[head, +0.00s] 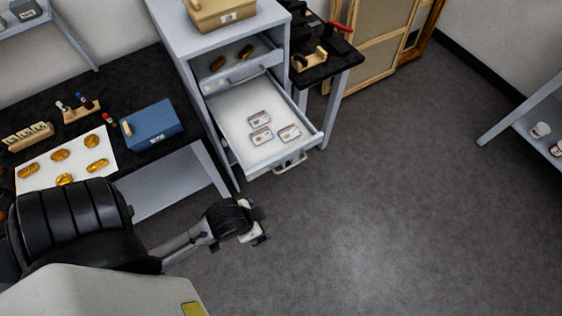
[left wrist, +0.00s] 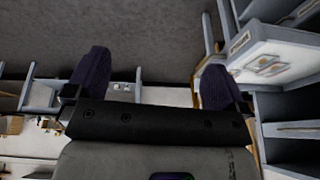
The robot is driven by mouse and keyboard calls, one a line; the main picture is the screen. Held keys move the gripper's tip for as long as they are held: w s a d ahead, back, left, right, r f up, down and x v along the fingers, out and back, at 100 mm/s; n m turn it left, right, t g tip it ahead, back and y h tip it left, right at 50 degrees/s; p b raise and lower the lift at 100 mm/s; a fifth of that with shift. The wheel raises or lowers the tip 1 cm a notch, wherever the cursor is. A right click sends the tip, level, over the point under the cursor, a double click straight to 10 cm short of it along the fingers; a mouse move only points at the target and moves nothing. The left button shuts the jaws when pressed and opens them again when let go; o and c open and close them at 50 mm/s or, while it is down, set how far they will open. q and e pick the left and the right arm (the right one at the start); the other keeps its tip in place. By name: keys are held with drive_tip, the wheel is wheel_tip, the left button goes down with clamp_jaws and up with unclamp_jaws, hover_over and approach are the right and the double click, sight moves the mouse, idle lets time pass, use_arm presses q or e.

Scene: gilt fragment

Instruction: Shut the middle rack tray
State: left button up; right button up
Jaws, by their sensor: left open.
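The grey rack (head: 175,32) stands at the upper middle of the head view. A tray (head: 236,115) below its top tray is pulled far out, with a white floor, several small labelled cards and a front handle (head: 291,164). It looks like the middle tray; lower ones are hidden beneath it. The tray also shows at the upper right of the left wrist view (left wrist: 290,48). My left gripper (head: 258,235) is open and empty, in front of the tray and apart from its handle. In the left wrist view its two dark fingers (left wrist: 153,76) are wide apart. My right gripper is out of view.
The top tray (head: 243,70) holds brown pieces. A tan box (head: 222,12) sits on the rack. Left is a black-topped table (head: 95,105) with a blue box (head: 152,125) and gilt pieces on a white sheet. Floor (head: 390,200) is clear on the right.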

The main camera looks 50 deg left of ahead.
use_arm(q)
drive_tip(key=shift+s+d+f, duration=0.1)
drive_tip(key=shift+s+f, duration=0.2)
drive_tip(key=shift+s, duration=0.3)
drive_tip(key=shift+c, duration=0.2)
